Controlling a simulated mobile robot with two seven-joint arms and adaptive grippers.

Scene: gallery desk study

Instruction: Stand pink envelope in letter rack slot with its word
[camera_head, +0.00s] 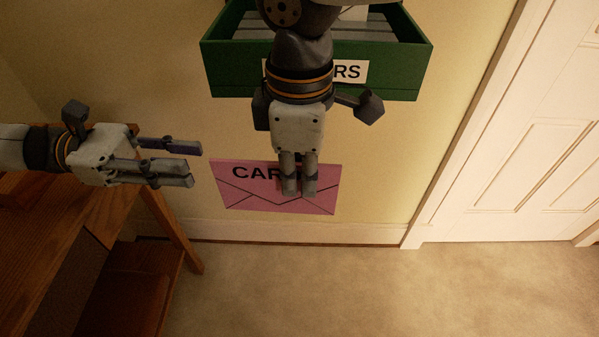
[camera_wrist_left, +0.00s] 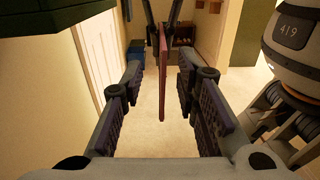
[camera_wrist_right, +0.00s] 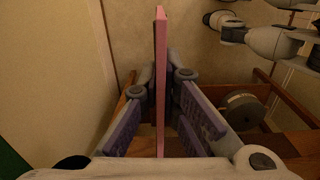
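A pink envelope (camera_head: 232,187) with a black word starting "CAR" hangs in front of the wall; its remaining letters are covered by my right gripper (camera_head: 299,192). My right gripper points down and is shut on the envelope, which stands edge-on between its fingers in the right wrist view (camera_wrist_right: 161,40). My left gripper (camera_head: 197,164) is open and empty, left of the envelope and apart from it. In the left wrist view the envelope (camera_wrist_left: 163,75) shows edge-on beyond the open fingers.
A brown wooden desk (camera_head: 60,235) stands at left. A white door (camera_head: 530,150) is at right. The carpet (camera_head: 330,290) is clear.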

